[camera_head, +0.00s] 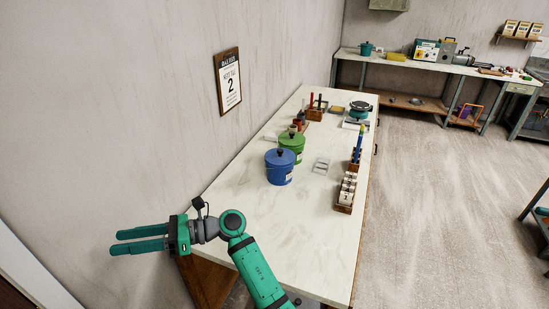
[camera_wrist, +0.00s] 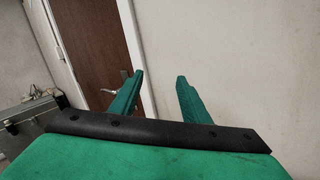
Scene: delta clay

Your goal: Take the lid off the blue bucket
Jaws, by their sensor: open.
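The blue bucket (camera_head: 279,173) stands upright on the white-topped table, near its left side. Its blue lid (camera_head: 280,157) sits on top and has a dark round knob. My gripper (camera_head: 112,242) is left of the table's near end, well apart from the bucket, and points left, away from it. The two green fingers are apart with nothing between them. In the wrist view my gripper (camera_wrist: 160,76) faces a wall and a brown door; the bucket is not in that view.
A green lidded bucket (camera_head: 291,146) stands just behind the blue one. A wooden rack of white packets (camera_head: 346,193) is at the table's right edge. The near part of the white tabletop (camera_head: 300,240) is clear. A wall with a sign (camera_head: 228,82) borders the left.

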